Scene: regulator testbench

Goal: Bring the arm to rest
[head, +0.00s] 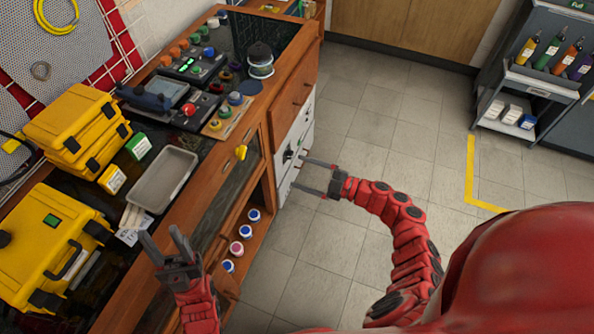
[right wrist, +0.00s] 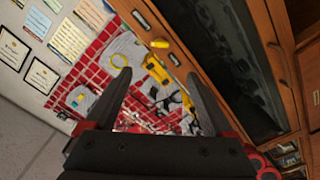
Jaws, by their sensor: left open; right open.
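My left gripper (head: 166,249) is at the lower left of the head view, over the front edge of the wooden workbench (head: 296,92). Its two fingers are apart and nothing is between them. My right gripper (head: 308,177) is near the middle of the head view, in front of the white panel (head: 298,146) under the bench's right end. Its fingers are spread and empty, pointing left towards the bench front. I cannot tell whether a fingertip touches the panel. In the right wrist view the fingers (right wrist: 162,95) are also apart with nothing held.
On the bench are a grey tray (head: 163,180), yellow cases (head: 48,248) and a control box (head: 191,66). A yellow knob (head: 241,152) sits on the bench front. Small round-lidded containers (head: 245,231) stand on a shelf below. A grey cart (head: 543,85) stands far right. The tiled floor (head: 390,130) between is clear.

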